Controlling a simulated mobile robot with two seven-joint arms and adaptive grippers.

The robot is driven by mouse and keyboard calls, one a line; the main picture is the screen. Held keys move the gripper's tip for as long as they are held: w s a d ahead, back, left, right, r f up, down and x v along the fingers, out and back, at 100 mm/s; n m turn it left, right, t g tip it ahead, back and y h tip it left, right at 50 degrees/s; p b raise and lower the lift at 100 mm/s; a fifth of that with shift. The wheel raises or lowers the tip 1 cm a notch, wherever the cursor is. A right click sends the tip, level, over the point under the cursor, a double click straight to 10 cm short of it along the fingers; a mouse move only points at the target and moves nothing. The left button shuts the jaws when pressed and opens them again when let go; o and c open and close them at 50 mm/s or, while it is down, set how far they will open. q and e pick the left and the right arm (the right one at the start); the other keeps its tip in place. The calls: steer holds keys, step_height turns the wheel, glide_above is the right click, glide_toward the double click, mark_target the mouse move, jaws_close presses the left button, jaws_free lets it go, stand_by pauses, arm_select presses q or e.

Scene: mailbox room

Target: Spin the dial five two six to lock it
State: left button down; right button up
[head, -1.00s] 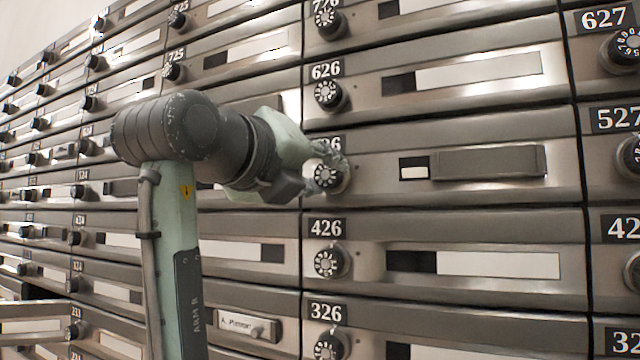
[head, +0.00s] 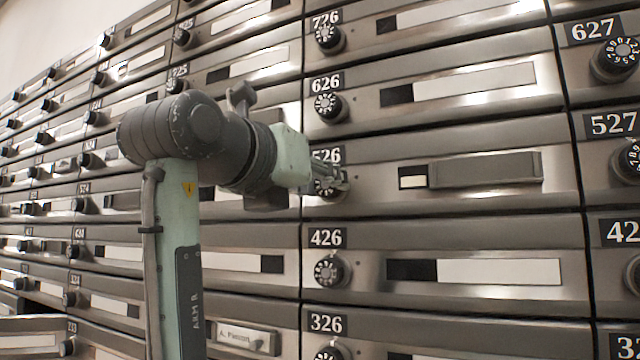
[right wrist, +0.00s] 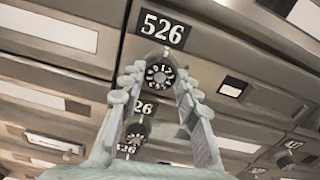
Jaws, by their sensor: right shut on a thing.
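The dial of box 526 (right wrist: 160,75) is a round black knob with white numerals, just below its 526 label (right wrist: 164,28) in the right wrist view. My right gripper (right wrist: 160,72) has a finger on each side of the dial and is shut on it. In the head view the right gripper (head: 330,180) covers most of the dial and part of the 526 label (head: 326,155). Box 526's door (head: 480,200) is flush with its neighbours and bears a raised grey plate (head: 485,170). My left gripper is not in view.
Other boxes with similar dials surround it: the 626 dial (head: 328,106) above and the 426 dial (head: 330,270) below. The 627 dial (head: 617,58) and 527 dial (head: 630,158) stick out at the right. A door stands out at lower left (head: 35,335).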

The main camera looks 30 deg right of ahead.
stand_by(0.3)
steer(key=o, duration=1.2)
steer(key=shift+c, duration=0.2)
steer(key=v, duration=0.7)
steer(key=shift+s+a, duration=0.15)
steer(key=shift+a, duration=0.05)
